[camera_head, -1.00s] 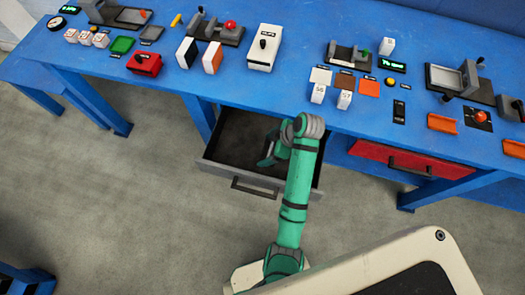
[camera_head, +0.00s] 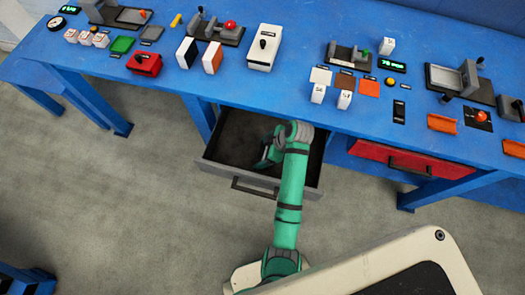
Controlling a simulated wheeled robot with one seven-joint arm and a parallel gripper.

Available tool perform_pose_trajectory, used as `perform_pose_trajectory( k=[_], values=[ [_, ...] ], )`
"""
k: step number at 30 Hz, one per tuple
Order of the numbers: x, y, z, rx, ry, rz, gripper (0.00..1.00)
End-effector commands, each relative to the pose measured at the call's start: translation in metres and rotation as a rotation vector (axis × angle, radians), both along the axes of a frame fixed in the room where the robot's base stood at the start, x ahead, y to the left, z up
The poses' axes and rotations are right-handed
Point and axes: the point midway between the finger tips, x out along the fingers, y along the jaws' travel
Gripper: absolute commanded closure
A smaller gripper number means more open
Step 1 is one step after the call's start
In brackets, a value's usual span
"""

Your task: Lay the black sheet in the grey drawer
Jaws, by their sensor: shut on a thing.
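The grey drawer (camera_head: 222,170) is pulled open under the blue bench, with its dark handle facing front. My gripper (camera_head: 264,163) is low at the drawer's opening, seen partly behind my green forearm. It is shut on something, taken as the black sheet. I cannot make out the sheet's outline against the dark drawer inside, and the fingertips are largely hidden. I cannot tell whether the sheet touches the drawer floor.
The blue bench (camera_head: 290,95) above the drawer carries a white switch box (camera_head: 263,48), a red box (camera_head: 144,64), white and orange blocks and several lever fixtures. A shut red drawer (camera_head: 380,155) is to the right. The floor in front is clear.

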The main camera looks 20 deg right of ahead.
Motion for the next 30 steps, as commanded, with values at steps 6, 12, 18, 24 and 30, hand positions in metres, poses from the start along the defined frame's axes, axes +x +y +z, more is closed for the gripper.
perform_pose_trajectory(
  k=[6, 12, 18, 24, 30],
  values=[
    [0.0, 0.0, -0.006, 0.001, 0.001, -0.001, 0.37],
    [0.0, 0.0, -0.01, 0.0, 0.001, 0.0, 0.37],
    [0.0, 0.0, -0.01, 0.0, 0.001, 0.0, 0.0],
    [0.0, 0.0, -0.008, 0.0, 0.0, -0.001, 0.0],
    [-0.001, -0.003, 0.009, -0.002, -0.003, 0.0, 0.0]
  ],
)
